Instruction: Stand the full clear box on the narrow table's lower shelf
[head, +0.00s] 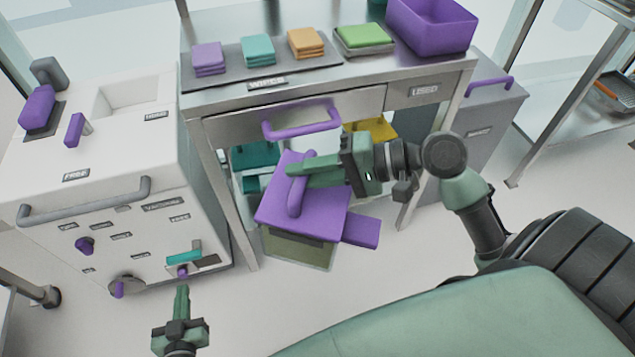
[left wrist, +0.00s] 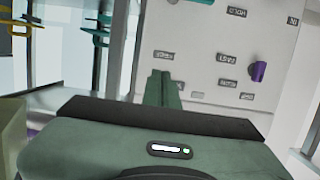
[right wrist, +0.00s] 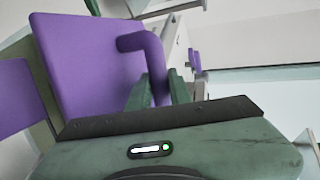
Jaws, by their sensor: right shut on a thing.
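The clear box (head: 300,250) has a purple lid (head: 325,208) with an upright purple handle; its contents are hard to make out. A purple flap (head: 361,232) sticks out at its right side. My right gripper (head: 295,172) is shut on the handle, which also shows between the fingers in the right wrist view (right wrist: 152,55). The box is in front of the narrow steel table (head: 290,112), partly covering its lower opening. The lower shelf is mostly hidden behind the box. My left gripper (head: 183,295) is empty, fingers together, low in front of the white cabinet (left wrist: 215,30).
Teal (head: 254,156) and yellow (head: 372,130) items show under the tabletop. A purple drawer handle (head: 300,125) juts out above the box. Folded cloths (head: 258,50) and a purple bin (head: 432,25) stand on top. A grey bin (head: 488,110) stands right. The front floor is clear.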

